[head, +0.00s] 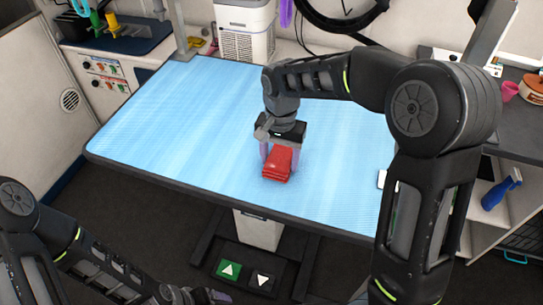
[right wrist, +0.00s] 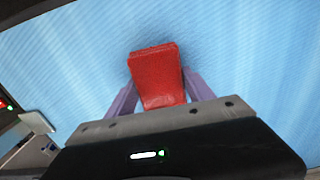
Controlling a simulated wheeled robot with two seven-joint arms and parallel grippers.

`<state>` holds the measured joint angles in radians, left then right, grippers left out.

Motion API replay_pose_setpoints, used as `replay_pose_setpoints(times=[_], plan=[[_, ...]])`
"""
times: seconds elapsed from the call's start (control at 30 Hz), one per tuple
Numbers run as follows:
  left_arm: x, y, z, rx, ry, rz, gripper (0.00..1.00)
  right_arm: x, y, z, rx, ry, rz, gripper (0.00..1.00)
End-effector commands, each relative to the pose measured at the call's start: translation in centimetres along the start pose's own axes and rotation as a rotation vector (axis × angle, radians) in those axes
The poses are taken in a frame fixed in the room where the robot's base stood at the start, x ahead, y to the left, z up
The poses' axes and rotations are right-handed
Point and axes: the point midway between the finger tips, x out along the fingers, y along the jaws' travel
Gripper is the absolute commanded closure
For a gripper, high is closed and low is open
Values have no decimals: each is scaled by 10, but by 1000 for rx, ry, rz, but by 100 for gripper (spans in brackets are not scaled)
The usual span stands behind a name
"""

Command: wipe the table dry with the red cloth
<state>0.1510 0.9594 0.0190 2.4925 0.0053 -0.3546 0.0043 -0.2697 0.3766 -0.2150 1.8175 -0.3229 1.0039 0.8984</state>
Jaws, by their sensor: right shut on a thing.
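The red cloth (head: 277,166) is a folded pad at the middle of the blue grooming table (head: 170,110). My right gripper (head: 279,155) points down with its purple fingers shut on the cloth, one on each side. In the right wrist view the cloth (right wrist: 156,75) stands out between the two fingers (right wrist: 158,100), against the ribbed blue table top (right wrist: 240,60). The cloth looks to be at the table surface; I cannot tell how firmly it touches. My left arm is low at the left, and its gripper (head: 205,296) is partly cut off at the bottom edge.
A white box-shaped unit (head: 244,30) stands behind the table's back edge. A blue spray bottle (head: 500,190) is on the right shelf, with a pink cup (head: 509,91) above. The table's left half is clear.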

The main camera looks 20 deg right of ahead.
Motion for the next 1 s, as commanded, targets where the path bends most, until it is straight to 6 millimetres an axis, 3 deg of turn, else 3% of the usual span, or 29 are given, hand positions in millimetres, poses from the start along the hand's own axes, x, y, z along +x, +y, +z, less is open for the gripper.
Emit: replay_pose_setpoints(times=[0.1, 0.57, 1.0], plan=[[1, 0, 0, 0, 0, 0, 15, 1, 9, 1, 3, -4, 5, 71], [1, 0, 0, 0, 0, 0, 15, 0, 14, 1, 3, -3, 4, 71], [2, -1, 0, 0, 0, 0, 15, -2, 42, 0, 1, -1, 1, 71]])
